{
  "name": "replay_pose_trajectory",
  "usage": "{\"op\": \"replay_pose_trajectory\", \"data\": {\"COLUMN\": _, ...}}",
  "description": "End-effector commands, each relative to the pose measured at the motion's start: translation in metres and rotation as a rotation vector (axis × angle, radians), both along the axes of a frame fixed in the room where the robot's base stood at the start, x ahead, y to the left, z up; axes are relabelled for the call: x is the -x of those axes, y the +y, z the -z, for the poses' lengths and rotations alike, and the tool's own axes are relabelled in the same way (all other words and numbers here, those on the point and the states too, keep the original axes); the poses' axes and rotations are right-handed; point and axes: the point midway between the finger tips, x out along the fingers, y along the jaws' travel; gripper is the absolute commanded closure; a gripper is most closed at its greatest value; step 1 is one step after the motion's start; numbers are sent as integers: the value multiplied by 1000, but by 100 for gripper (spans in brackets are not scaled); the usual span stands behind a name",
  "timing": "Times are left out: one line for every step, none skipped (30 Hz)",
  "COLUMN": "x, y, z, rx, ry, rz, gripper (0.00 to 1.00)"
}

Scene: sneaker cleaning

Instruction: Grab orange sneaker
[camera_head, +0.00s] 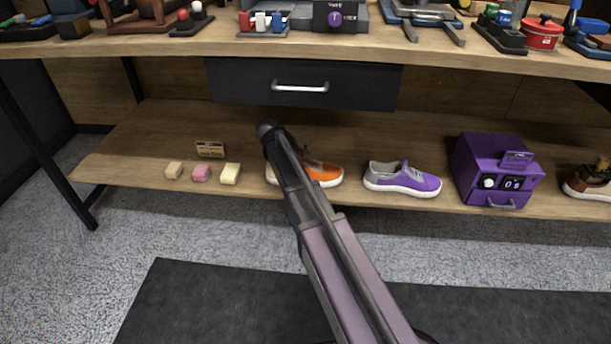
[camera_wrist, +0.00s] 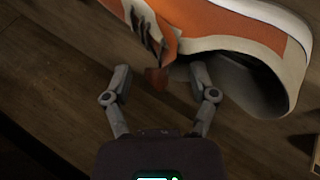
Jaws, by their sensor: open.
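The orange sneaker (camera_head: 325,173) with a white sole rests on the lower wooden shelf in the head view, partly hidden behind my arm. In the wrist view the sneaker (camera_wrist: 228,28) fills the top and upper right, with its pale sole edge on the right and dark-striped laces at upper left. My gripper (camera_wrist: 160,74) is open, its two grey fingers spread just below the sneaker. A small reddish-brown piece shows between the fingertips. I cannot tell whether the fingers touch the shoe. The gripper is hidden by my arm in the head view.
A purple sneaker (camera_head: 402,179) and a purple box (camera_head: 496,170) stand to the right on the shelf. Several small blocks (camera_head: 201,173) and a small sign (camera_head: 210,149) lie to the left. A dark drawer (camera_head: 304,83) hangs above, under the cluttered upper tabletop (camera_head: 180,46).

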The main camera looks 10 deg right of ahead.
Motion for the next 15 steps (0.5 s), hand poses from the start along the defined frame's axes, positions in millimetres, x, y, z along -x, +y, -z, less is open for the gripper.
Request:
{"op": "replay_pose_trajectory", "data": {"x": -3, "y": -3, "z": 8, "rx": 0, "ry": -1, "rz": 1, "gripper": 26}}
{"op": "replay_pose_trajectory", "data": {"x": -3, "y": -4, "z": 10, "rx": 0, "ry": 0, "rz": 0, "gripper": 26}}
{"op": "replay_pose_trajectory", "data": {"x": -4, "y": -6, "z": 13, "rx": 0, "ry": 0, "rz": 0, "gripper": 26}}
{"op": "replay_pose_trajectory", "data": {"x": -5, "y": -7, "z": 15, "rx": 0, "ry": 0, "rz": 0, "gripper": 26}}
{"op": "replay_pose_trajectory", "data": {"x": -5, "y": -8, "z": 16, "rx": 0, "ry": 0, "rz": 0, "gripper": 26}}
{"op": "replay_pose_trajectory", "data": {"x": -6, "y": -10, "z": 18, "rx": 0, "ry": 0, "rz": 0, "gripper": 26}}
{"op": "replay_pose_trajectory", "data": {"x": -7, "y": -10, "z": 19, "rx": 0, "ry": 0, "rz": 0, "gripper": 26}}
{"op": "replay_pose_trajectory", "data": {"x": -7, "y": -11, "z": 20, "rx": 0, "ry": 0, "rz": 0, "gripper": 26}}
{"op": "replay_pose_trajectory", "data": {"x": -7, "y": -12, "z": 20, "rx": 0, "ry": 0, "rz": 0, "gripper": 26}}
{"op": "replay_pose_trajectory", "data": {"x": -8, "y": -12, "z": 21, "rx": 0, "ry": 0, "rz": 0, "gripper": 26}}
{"op": "replay_pose_trajectory", "data": {"x": -8, "y": -13, "z": 21, "rx": 0, "ry": 0, "rz": 0, "gripper": 26}}
{"op": "replay_pose_trajectory", "data": {"x": -8, "y": -13, "z": 21, "rx": 0, "ry": 0, "rz": 0, "gripper": 26}}
{"op": "replay_pose_trajectory", "data": {"x": -8, "y": -13, "z": 21, "rx": 0, "ry": 0, "rz": 0, "gripper": 26}}
{"op": "replay_pose_trajectory", "data": {"x": -8, "y": -13, "z": 21, "rx": 0, "ry": 0, "rz": 0, "gripper": 26}}
{"op": "replay_pose_trajectory", "data": {"x": -8, "y": -13, "z": 20, "rx": 0, "ry": 0, "rz": 0, "gripper": 26}}
